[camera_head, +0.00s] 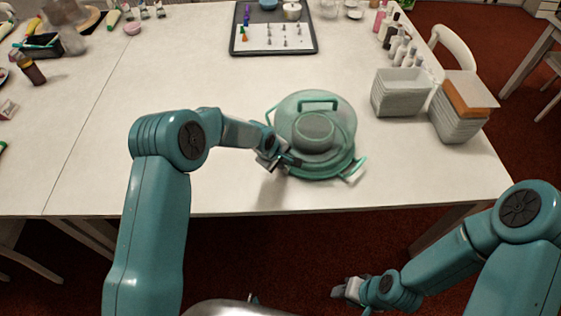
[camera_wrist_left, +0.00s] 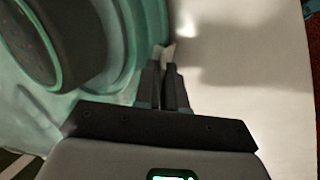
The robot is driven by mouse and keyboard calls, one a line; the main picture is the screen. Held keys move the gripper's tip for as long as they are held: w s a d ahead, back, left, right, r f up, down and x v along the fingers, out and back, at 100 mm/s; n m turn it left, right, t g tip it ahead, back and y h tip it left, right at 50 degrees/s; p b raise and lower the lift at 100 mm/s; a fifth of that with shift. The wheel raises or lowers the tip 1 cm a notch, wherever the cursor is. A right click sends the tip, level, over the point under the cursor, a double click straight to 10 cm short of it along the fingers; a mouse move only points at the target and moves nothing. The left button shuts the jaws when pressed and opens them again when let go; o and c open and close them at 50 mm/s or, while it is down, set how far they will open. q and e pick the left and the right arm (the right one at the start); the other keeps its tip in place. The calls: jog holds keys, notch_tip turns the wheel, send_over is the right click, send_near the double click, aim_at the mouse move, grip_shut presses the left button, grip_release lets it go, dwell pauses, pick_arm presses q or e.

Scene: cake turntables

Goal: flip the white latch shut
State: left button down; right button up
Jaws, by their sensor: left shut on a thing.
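A teal cake carrier (camera_head: 330,172) with a translucent domed lid (camera_head: 335,108) stands on the table. My left gripper (camera_head: 285,164) is at its lower left edge. In the left wrist view the fingers (camera_wrist_left: 168,72) are close together beside the teal rim. A small pale piece, which looks like the white latch (camera_wrist_left: 168,50), shows at their tips, and they are shut on it. The fingers hide part of it, and I cannot tell its angle. My right gripper (camera_head: 348,290) hangs below the table's front edge, away from the carrier; its opening is too small to judge.
White baskets (camera_head: 400,96) and a stack with a brown top (camera_head: 462,118) stand right of the carrier. Several bottles (camera_head: 396,45) and a dark tray (camera_head: 274,48) are behind it.

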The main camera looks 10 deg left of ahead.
pick_arm(q)
jog(key=c, duration=1.3)
grip_release()
jog(key=shift+d, duration=0.1)
